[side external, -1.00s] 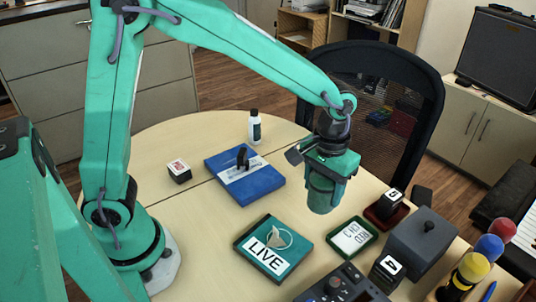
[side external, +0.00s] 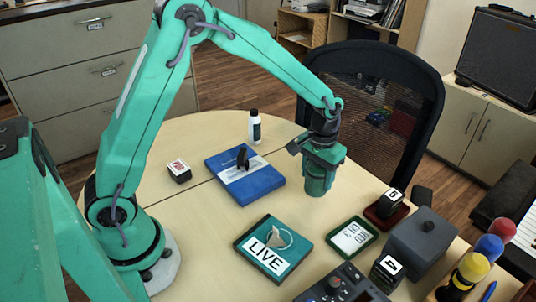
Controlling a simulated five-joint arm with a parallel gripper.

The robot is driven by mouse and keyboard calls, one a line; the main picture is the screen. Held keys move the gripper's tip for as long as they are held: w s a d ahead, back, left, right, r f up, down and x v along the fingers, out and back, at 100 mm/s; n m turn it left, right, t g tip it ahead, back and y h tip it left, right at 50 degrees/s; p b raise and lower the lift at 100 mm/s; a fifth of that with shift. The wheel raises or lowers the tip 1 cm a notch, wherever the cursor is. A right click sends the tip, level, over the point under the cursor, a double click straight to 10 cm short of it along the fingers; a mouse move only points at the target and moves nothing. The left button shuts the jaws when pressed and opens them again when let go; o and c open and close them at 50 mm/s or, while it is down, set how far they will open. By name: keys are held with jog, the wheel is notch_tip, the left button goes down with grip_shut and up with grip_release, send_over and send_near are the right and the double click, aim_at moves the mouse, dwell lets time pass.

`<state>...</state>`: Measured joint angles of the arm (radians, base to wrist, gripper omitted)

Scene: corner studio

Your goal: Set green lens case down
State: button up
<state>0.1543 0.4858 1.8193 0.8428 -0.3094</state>
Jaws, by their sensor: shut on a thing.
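The green lens case (side external: 315,184) is a dark green upright cylinder over the back right part of the table. My gripper (side external: 320,164) is shut around its upper part, pointing down from above. The case's lower end shows below the jaws, close to the tabletop. I cannot tell whether it touches the wood.
A blue box (side external: 262,185) with a black clip-like thing on it lies to the left. A white bottle (side external: 254,127) stands behind it. A teal LIVE box (side external: 292,240), a green-framed card (side external: 353,237) and a grey box (side external: 421,243) are nearer. Bare table (side external: 330,212) surrounds the case.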

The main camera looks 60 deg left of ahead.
aim_at(316, 186)
jog(key=shift+f, duration=2)
jog(key=o, duration=1.2)
jog(key=shift+f, duration=0.15)
notch_tip(316, 186, up, 12)
jog(key=shift+r, duration=0.2)
